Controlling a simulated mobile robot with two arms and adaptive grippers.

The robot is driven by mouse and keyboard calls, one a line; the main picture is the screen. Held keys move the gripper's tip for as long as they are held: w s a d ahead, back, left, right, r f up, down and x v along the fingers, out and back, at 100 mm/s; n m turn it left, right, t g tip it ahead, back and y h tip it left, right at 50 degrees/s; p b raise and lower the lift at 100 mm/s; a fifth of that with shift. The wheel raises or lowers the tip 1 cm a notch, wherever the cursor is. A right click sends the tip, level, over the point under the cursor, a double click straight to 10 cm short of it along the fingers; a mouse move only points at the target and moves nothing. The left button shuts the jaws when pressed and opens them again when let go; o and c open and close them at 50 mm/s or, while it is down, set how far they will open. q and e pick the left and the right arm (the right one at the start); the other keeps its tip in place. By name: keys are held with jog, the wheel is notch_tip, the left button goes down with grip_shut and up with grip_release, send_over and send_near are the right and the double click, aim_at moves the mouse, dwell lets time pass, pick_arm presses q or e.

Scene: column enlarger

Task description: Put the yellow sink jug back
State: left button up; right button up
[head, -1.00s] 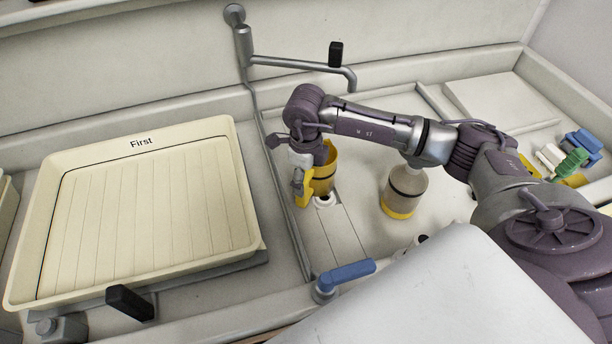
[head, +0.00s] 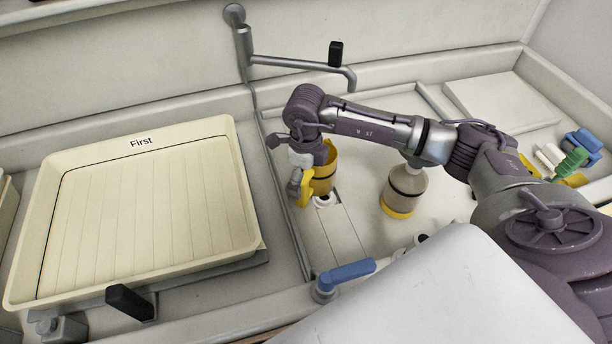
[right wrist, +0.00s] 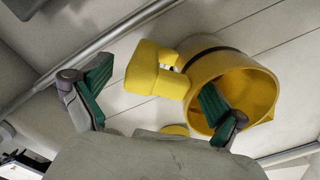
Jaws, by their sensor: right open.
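The yellow jug (head: 325,178) stands in the right-hand part of the sink, beside a white round fitting on a ribbed strip. My right gripper (head: 300,184) is at the jug's left side, around its handle. In the right wrist view the jug (right wrist: 262,88) shows its open mouth and its block-like yellow handle (right wrist: 150,78). The handle lies between the two spread green fingers of my right gripper (right wrist: 153,80). One finger overlaps the jug's mouth; the other is apart from the handle. My left gripper is not in view.
A cream tray marked First (head: 150,215) lies at left. A metal tap (head: 300,64) reaches over from behind. A bottle with a yellow base (head: 404,190) stands right of the jug, under my arm. A blue-handled valve (head: 346,272) is in front.

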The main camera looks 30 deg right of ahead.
jog(key=shift+r, duration=0.15)
jog(key=shift+a+r+p, duration=0.1)
jog(key=shift+r+p, duration=2.3)
jog(key=shift+r, duration=1.5)
notch_tip(320, 180, up, 12)
jog(key=shift+s, duration=0.1)
